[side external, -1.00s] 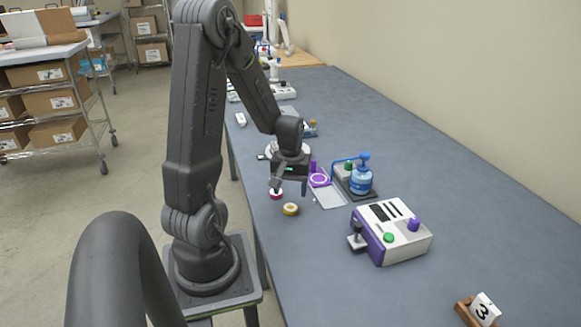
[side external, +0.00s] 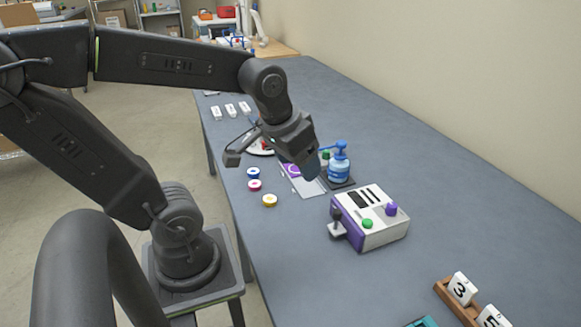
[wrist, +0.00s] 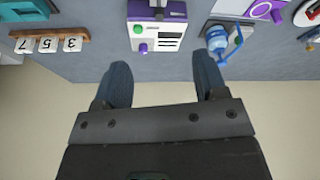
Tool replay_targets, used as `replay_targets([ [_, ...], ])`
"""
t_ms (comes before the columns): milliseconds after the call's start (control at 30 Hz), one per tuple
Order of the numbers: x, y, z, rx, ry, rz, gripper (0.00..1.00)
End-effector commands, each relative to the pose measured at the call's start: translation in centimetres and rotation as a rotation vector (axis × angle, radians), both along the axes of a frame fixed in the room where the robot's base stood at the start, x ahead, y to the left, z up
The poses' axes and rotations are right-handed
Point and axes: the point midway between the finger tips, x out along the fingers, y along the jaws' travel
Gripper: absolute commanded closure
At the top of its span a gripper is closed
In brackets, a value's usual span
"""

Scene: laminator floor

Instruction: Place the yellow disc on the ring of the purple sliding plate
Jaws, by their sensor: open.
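The yellow disc (side external: 269,200) lies flat on the table near its left edge, in front of a pink disc (side external: 255,185) and a blue disc (side external: 253,172). The purple sliding plate (side external: 291,170) is to their right, partly hidden behind my gripper. In the wrist view a purple ring (wrist: 262,8) shows at the top right edge. My gripper (wrist: 163,62) is open and empty, with both fingers apart in the wrist view. In the side view my gripper (side external: 311,172) is tilted over the plate area, away from the yellow disc. The yellow disc is not in the wrist view.
A white and purple laminator (side external: 368,217) stands in front of the plate. A blue bottle-shaped pump (side external: 339,168) stands close beside my gripper. A wooden rack with number blocks (side external: 461,290) is at the front right. Open table lies right of the laminator.

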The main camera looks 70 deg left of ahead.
Motion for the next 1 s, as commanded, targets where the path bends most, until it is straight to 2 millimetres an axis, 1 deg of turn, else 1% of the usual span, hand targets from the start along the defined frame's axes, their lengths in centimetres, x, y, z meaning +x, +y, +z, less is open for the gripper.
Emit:
replay_targets([
  [33, -0.9, -1.7, 0.7, 0.014, -0.039, -0.083, 0.34],
  [100, -1.9, -3.1, 1.2, 0.025, -0.073, -0.164, 0.34],
  [167, -2.5, -4.0, 1.5, 0.032, -0.095, -0.211, 0.34],
  [300, -3.1, -4.7, 1.8, 0.038, -0.115, -0.261, 0.47],
  [333, -3.2, -4.7, 1.8, 0.039, -0.116, -0.263, 0.47],
  [767, -2.9, -4.4, 1.7, 0.05, -0.106, -0.272, 0.47],
  [867, -2.1, -3.5, 1.4, 0.096, -0.07, -0.334, 0.47],
  [967, -0.8, -1.7, 0.8, 0.168, -0.004, -0.452, 0.47],
  [1000, -0.3, -0.8, 0.5, 0.197, 0.029, -0.512, 0.47],
])
